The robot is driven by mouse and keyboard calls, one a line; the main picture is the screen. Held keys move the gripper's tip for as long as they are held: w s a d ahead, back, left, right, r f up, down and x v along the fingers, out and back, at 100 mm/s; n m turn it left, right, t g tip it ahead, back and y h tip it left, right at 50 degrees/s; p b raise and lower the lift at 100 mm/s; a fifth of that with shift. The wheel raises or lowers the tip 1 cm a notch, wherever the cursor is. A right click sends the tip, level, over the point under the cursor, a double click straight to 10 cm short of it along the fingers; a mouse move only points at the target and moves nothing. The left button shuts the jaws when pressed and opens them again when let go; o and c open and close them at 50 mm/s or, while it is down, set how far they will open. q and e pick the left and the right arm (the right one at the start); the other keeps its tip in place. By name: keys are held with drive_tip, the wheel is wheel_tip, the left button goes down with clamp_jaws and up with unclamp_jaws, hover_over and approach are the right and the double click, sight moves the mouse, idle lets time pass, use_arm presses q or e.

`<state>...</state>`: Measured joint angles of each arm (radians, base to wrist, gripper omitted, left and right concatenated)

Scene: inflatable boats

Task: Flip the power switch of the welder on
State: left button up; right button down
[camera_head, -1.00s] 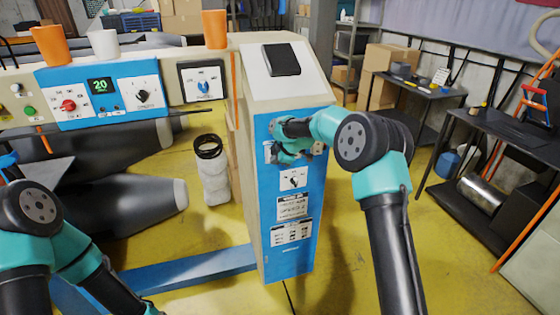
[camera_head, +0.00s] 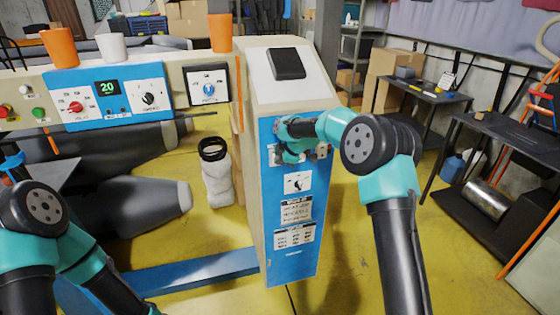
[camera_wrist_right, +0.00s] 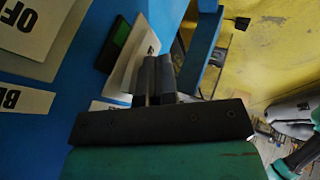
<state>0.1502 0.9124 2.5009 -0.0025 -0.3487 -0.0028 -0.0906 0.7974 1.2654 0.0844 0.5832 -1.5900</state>
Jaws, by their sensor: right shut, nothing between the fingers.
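The welder is a tall cabinet with a blue front panel (camera_head: 290,262) and a sloped light top. My right gripper (camera_head: 291,153) is at the upper part of this panel and covers most of the fittings there. In the right wrist view its fingers (camera_wrist_right: 155,75) are shut and empty, close to the blue panel. A black and green switch-like piece (camera_wrist_right: 118,42) sits on the panel left of the fingertips; which way it is set I cannot tell. A label reading "OF" (camera_wrist_right: 25,30) is partly in view. My left arm is at the lower left; its gripper is out of view.
A panel with a dial (camera_head: 298,183) sits below the right gripper. A machine with a blue control panel (camera_head: 105,98) and cups on top stands at the left. Dark tables (camera_head: 500,135) stand at the right, with yellow floor between.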

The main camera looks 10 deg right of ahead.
drive_tip(key=s+d+r, duration=0.4)
drive_tip(key=s+r, duration=0.2)
drive_tip(key=s, duration=0.4)
drive_tip(key=shift+r, duration=0.2)
